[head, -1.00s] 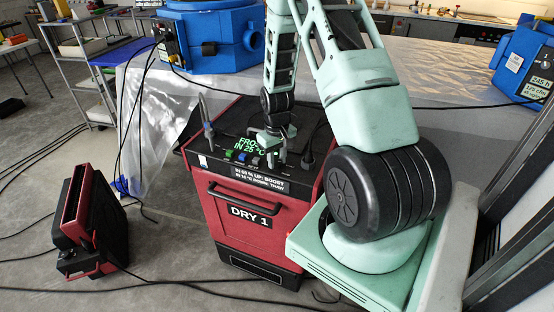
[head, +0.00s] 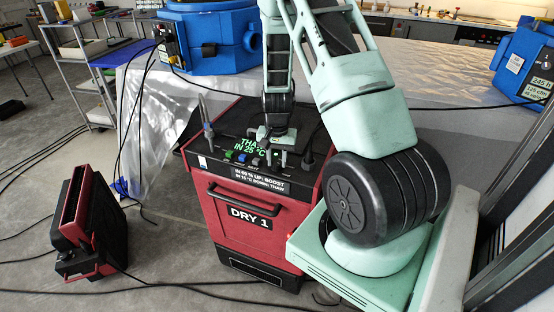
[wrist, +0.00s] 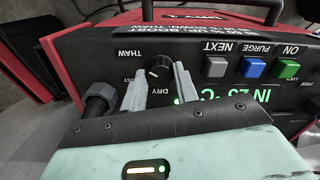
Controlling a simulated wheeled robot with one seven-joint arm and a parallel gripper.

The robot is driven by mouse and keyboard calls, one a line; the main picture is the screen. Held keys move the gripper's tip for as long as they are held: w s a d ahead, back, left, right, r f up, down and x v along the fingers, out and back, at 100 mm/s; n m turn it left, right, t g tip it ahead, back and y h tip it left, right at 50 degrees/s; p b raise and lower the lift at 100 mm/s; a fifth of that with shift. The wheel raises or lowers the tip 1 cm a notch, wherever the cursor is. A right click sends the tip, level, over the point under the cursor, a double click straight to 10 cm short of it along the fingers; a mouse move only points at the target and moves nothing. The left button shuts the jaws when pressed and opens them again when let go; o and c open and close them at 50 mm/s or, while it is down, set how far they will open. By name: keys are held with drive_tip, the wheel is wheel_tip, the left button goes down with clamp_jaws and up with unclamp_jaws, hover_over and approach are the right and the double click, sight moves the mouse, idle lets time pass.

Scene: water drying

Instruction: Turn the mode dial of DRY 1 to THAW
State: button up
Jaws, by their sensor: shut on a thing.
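DRY 1 (head: 238,222) is a red machine with a black top panel. Its green display (head: 247,148) reads "THA", the rest hidden by my arm, with "IN 25 °C" below. The small black mode dial (wrist: 158,70) shows in the wrist view, with THAW, DRY and a partly covered BOOST label around it. My gripper (wrist: 160,78) is shut on the dial, one grey finger on each side. In the head view my gripper (head: 270,158) is down at the panel and hides the dial. I cannot tell exactly where the dial's pointer stands.
Beside the dial are a grey NEXT button (wrist: 215,66), a blue PURGE button (wrist: 251,67) and a green ON button (wrist: 286,69). A black knob-like fitting (wrist: 100,95) is close to one finger. A red and black unit (head: 88,225) stands on the floor at left, among cables.

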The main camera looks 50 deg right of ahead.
sight(277, 162)
drive_tip(key=shift+r+m, duration=0.1)
drive_tip(key=shift+m, duration=0.2)
drive_tip(key=o, duration=1)
wheel_tip(277, 162, up, 17)
drive_tip(key=shift+r+b, duration=0.15)
drive_tip(key=shift+b, duration=0.5)
